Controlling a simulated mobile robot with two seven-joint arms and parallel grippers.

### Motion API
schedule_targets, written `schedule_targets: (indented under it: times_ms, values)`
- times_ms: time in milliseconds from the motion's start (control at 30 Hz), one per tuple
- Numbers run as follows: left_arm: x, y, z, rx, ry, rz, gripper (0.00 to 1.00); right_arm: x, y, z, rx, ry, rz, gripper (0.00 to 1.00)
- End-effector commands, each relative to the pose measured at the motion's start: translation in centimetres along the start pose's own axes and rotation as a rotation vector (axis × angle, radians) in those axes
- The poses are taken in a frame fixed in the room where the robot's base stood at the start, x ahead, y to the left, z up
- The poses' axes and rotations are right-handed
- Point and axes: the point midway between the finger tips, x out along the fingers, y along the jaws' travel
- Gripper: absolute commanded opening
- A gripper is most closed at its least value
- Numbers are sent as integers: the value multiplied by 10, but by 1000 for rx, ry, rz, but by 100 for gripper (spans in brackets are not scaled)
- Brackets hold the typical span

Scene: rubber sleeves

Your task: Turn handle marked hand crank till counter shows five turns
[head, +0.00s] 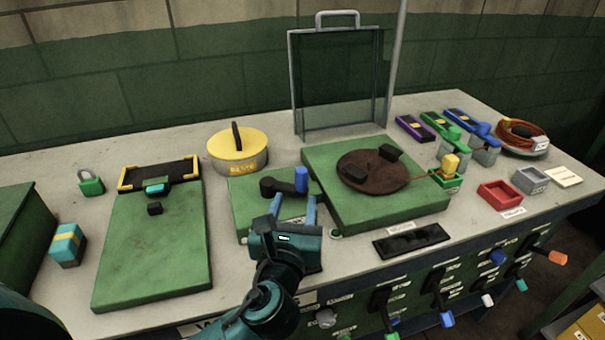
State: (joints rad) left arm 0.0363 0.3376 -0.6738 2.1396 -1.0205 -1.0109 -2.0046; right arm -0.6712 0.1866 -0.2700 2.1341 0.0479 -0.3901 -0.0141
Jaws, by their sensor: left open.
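A crank with a dark arm (276,187) and an upright blue knob (301,179) sits on top of a low green box (244,196) at the middle of the bench. I take it for the hand crank, but no marking on it can be read. My left gripper (294,203) is open and empty, just in front of the crank. Its two blue fingers point at the crank, with the knob beyond the gap between them; contact cannot be told. No counter can be made out; the gripper body hides the box's front. My right gripper is out of view.
A yellow-topped drum (237,147) is behind. A flat green board (155,240) lies left. Several coloured levers (437,290) stick out of the bench front.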

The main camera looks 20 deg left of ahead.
Motion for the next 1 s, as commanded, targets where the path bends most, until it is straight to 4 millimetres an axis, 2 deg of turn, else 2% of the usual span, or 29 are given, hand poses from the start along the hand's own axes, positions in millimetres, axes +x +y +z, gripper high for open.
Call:
schedule_targets:
  times_ms: [33, 200, 433, 600, 867, 1000]
  values:
    - [13, 0, 2, 0, -3, 3, 45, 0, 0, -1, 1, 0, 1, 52]
    - [49, 0, 2, 1, -3, 2, 45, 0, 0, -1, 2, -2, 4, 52]
    - [84, 0, 1, 0, -3, 0, 45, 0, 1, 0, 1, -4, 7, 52]
    - [94, 0, 1, 0, -1, 0, 45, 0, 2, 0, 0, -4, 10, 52]
    - [95, 0, 0, 0, -1, -1, 45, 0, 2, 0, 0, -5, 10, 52]
    - [95, 0, 0, 0, -1, -1, 35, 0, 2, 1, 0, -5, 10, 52]
